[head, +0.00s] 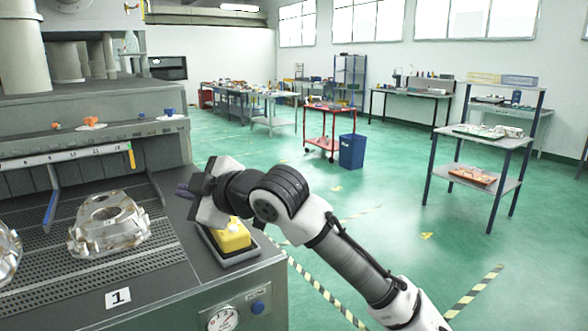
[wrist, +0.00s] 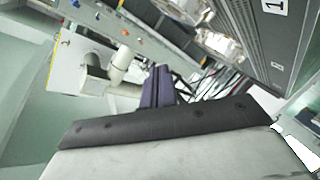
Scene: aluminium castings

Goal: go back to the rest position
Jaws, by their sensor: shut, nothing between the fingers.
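My gripper (head: 184,191) is at the end of my white and black arm, above the right end of the grey machine bed (head: 160,265). Its dark purple fingers are together with nothing between them; they also show in the wrist view (wrist: 158,87). A shiny aluminium casting (head: 108,225) lies on the perforated bed to the left of my gripper, apart from it. A second casting (head: 7,256) is cut off by the left picture edge. Two castings also show at the top of the wrist view, one of them bright and blurred (wrist: 218,45).
A yellow block (head: 233,238) sits in a dark tray below my gripper, partly hidden by my wrist. A gauge (head: 222,318) is on the machine's front. A blue bin (head: 351,151), red cart (head: 327,118) and shelf table (head: 478,150) stand beyond. Green floor between is clear.

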